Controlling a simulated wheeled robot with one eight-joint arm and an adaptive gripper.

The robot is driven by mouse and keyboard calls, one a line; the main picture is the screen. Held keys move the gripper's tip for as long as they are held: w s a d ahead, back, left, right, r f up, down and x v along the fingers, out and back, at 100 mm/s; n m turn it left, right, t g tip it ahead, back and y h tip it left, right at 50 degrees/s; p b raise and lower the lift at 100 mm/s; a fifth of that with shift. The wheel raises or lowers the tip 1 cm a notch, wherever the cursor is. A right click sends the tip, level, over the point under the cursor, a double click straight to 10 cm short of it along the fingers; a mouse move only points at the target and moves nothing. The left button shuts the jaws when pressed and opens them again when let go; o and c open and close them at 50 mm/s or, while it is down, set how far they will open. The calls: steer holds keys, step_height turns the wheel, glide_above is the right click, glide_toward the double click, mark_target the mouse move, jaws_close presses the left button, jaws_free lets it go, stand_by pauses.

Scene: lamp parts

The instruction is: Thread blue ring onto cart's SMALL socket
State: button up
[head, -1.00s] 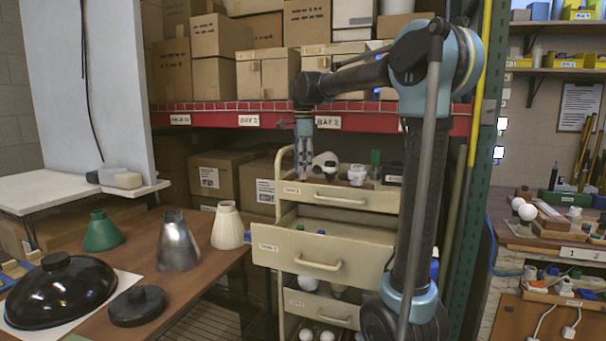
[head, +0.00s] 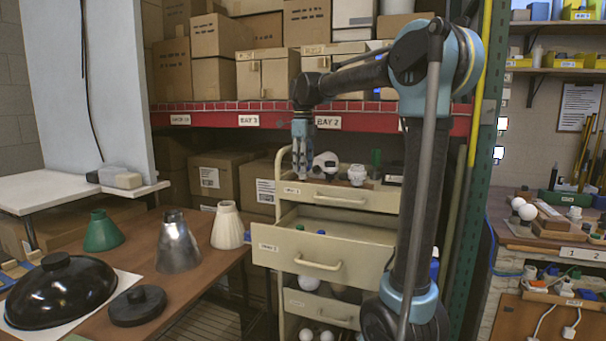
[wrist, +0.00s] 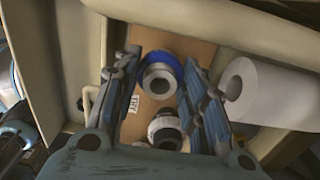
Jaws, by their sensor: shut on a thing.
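The blue ring (wrist: 169,62) shows in the wrist view between the two fingers of my gripper (wrist: 160,75), which is shut on it. A grey-white socket (wrist: 158,80) appears within the ring's outline; I cannot tell whether the ring is around it or still above it. The fingers hide the ring and first socket there.
A white roll (wrist: 262,90) lies close to the right finger. The cart's raised rim and handle rail (head: 280,175) stand at the left. A drawer (head: 320,250) below is pulled open. The red shelf beam (head: 230,118) runs behind my gripper.

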stand_by(0.3)
steer(key=o, duration=1.3)
steer(key=shift+o, duration=0.2)
